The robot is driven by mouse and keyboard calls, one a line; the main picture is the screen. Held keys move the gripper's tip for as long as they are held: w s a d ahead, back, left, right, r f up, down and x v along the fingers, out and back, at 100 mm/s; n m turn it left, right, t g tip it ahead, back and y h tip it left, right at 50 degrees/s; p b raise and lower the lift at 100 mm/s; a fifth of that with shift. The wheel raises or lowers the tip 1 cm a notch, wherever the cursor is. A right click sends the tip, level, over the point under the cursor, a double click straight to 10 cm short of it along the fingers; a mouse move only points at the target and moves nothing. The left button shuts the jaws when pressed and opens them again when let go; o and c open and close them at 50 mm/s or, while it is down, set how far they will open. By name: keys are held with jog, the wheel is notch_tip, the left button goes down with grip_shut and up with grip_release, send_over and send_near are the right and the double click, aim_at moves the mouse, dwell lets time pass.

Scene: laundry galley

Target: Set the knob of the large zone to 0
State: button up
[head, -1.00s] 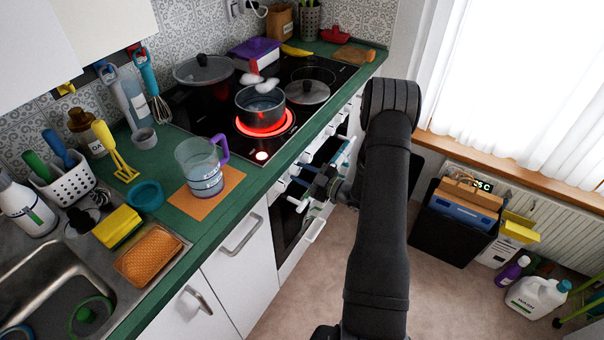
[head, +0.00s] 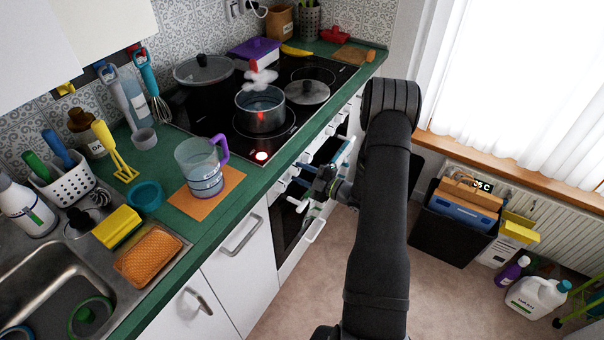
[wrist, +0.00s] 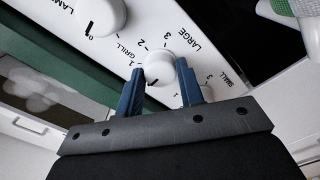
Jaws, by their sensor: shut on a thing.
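My gripper (wrist: 160,73) is shut on a white round knob (wrist: 158,66), one blue finger on each side of it. The label LARGE stands beside this knob in the wrist view. Its dark pointer mark shows at the lower left side of the knob, similar in direction to the mark on the neighbouring lamp knob (wrist: 98,16). The 0 of the held knob's scale is not visible, perhaps behind a finger. In the head view my gripper (head: 323,184) is at the cooker's front, and the held knob is hidden there. The ring under the pot (head: 261,110) is dark.
A measuring jug (head: 203,170) stands on the green worktop. Other knobs sit close along the panel.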

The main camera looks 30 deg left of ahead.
jog(key=o, duration=1)
jog(key=d, duration=1.7)
jog(key=shift+d, duration=0.25)
jog(key=shift+a, duration=0.1)
jog(key=a, duration=1.7)
jog(key=shift+a, duration=0.15)
